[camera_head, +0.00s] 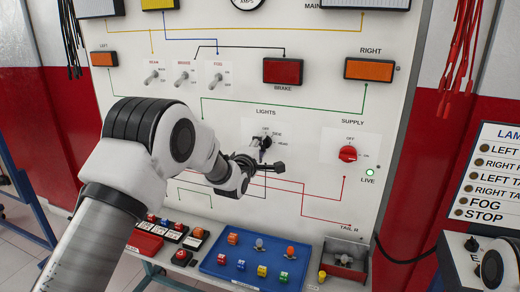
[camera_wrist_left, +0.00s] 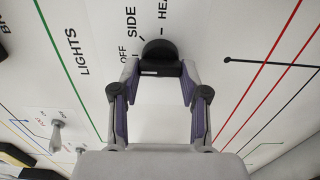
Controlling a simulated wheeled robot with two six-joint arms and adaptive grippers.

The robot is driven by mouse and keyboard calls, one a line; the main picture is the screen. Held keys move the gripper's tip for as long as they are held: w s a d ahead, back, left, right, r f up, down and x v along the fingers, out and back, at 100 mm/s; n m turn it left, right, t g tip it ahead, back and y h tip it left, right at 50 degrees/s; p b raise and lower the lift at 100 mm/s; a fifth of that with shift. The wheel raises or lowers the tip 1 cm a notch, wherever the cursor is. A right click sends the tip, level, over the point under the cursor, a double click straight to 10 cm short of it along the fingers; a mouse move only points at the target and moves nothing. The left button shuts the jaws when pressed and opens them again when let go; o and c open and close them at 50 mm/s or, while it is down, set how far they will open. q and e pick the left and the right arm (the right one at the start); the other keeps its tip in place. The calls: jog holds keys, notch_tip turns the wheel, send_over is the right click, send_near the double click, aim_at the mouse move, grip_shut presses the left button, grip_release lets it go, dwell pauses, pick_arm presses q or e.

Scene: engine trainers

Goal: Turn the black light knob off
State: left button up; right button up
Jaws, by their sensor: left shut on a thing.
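The black light knob (camera_head: 265,142) is on the white LIGHTS plate of the upright board. In the left wrist view the round black knob (camera_wrist_left: 160,49) shows between the fingertips, with OFF, SIDE and HEAD printed around it. My left gripper (camera_head: 258,163) is at the knob, and in the left wrist view its fingers (camera_wrist_left: 158,78) are shut on it from both sides. The gripper partly hides the knob in the head view, and I cannot tell its exact setting. My right gripper is not in view.
The red supply knob (camera_head: 347,154) is to the right, above a lit green LIVE lamp (camera_head: 370,172). Several toggle switches (camera_head: 181,77) are at the upper left. A blue tray (camera_head: 215,262) with small coloured parts lies below the board.

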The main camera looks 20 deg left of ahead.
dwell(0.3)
pick_arm(q)
jog(key=o, duration=1.1)
jog(key=shift+o, duration=0.2)
jog(key=s, duration=1.2)
jog(key=shift+a, duration=0.25)
